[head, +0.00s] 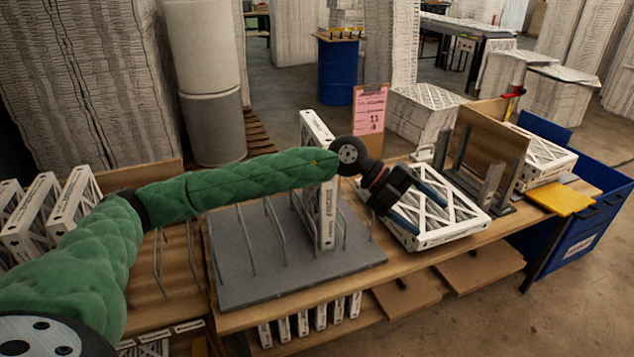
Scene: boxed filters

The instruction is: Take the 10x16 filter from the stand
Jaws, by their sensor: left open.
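A white-framed filter (327,220) stands upright between the wire dividers of a grey stand (290,282) on the wooden table. My left forearm crosses in front of it and hides its middle. Another white filter (462,222) with a lattice face lies flat on the table to the right of the stand. My left gripper (424,208) is open over the left part of this flat filter, with no filter seen between its fingers. I cannot tell whether the fingers touch it. The size print on the filters is too small to read. My right gripper is out of view.
A wooden panel in a grey bracket (508,208) stands right of the flat filter. A yellow pad (560,199) and a blue bin (585,225) are further right. A pink sign (370,112) stands behind the table. More filters (40,210) stand upright at the left.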

